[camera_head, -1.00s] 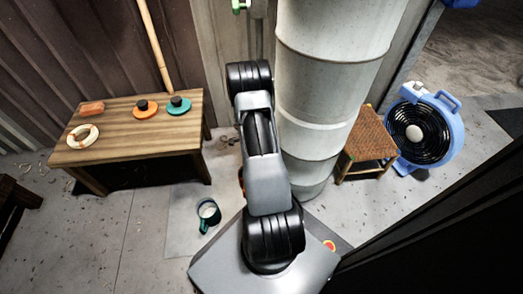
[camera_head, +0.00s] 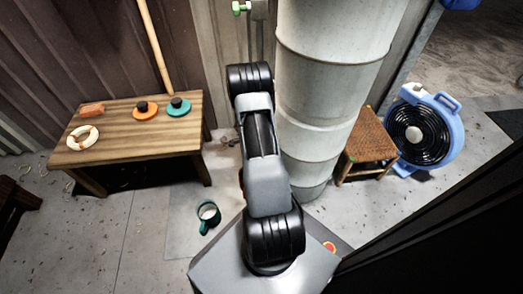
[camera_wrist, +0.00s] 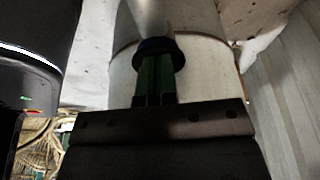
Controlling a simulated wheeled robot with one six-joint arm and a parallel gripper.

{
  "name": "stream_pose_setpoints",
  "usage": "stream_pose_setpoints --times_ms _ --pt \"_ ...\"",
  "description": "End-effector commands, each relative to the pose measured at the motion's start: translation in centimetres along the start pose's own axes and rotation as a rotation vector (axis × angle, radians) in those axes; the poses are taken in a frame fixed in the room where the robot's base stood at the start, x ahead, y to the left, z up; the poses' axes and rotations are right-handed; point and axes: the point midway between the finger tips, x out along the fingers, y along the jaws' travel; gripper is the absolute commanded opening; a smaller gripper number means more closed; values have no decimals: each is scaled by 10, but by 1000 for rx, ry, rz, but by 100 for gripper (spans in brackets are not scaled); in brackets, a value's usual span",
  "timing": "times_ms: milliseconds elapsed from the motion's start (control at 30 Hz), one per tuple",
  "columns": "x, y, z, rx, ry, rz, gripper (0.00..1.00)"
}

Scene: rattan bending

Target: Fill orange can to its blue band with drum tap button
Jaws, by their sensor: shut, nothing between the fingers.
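My gripper (camera_wrist: 155,66) shows in the wrist view as two dark greenish fingers close together, with nothing between them. Their tips are at a dark round collar (camera_wrist: 154,45) under a pale cylindrical part (camera_wrist: 150,15). I cannot tell whether they touch it or whether this is the tap button. In the head view my arm hides the gripper. A tall pale grey drum-like column (camera_head: 318,100) stands right behind the arm. No orange can with a blue band is clearly visible; only an orange sliver (camera_head: 241,177) shows at the arm's left edge.
A teal mug (camera_head: 208,214) stands on the floor left of my base. A wooden table (camera_head: 130,145) at left holds orange and teal discs with black knobs. A woven stool (camera_head: 368,142) and blue fan (camera_head: 422,130) stand at right. A green-tipped fitting (camera_head: 240,8) is at the top.

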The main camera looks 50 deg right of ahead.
Motion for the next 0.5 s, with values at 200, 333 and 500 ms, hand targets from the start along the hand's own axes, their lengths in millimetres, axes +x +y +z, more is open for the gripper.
stream_pose_setpoints --times_ms 200,333,500 --pt "-11 6 -4 1 1 13 0" --pt "-38 4 -12 0 2 3 0" --pt "-76 2 -12 -2 1 -2 0"
